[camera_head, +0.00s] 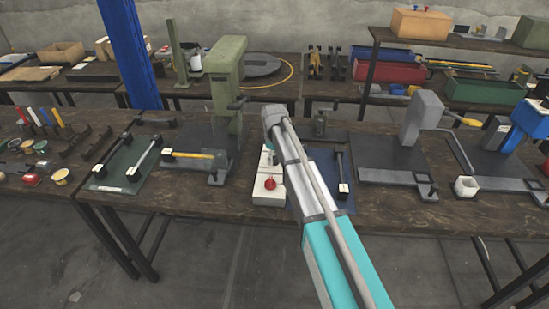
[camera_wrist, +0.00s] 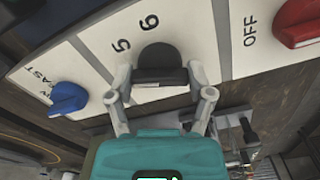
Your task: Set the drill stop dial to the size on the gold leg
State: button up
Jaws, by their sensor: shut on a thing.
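The black drill stop dial (camera_wrist: 160,62) sits on a pale control panel in the wrist view, with the digits 5 and 6 printed beside it. My gripper (camera_wrist: 161,84) is closed around the dial, one finger on each side. Which mark the dial points to is not clear. In the head view my arm hides the dial and gripper; part of the white control box (camera_head: 266,196) shows beside the arm. A gold leg (camera_head: 190,155) with a white end tag lies on the bench before the green press; its size is too small to read.
On the panel, a blue knob (camera_wrist: 67,98) is left of the dial and a red knob (camera_wrist: 298,24) is right, near OFF. The green press (camera_head: 228,92) stands left of my arm. A green mat (camera_head: 128,165) holds dark legs. A grey press (camera_head: 424,118) stands right.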

jog(key=shift+n, duration=2)
jog(key=o, duration=1.1)
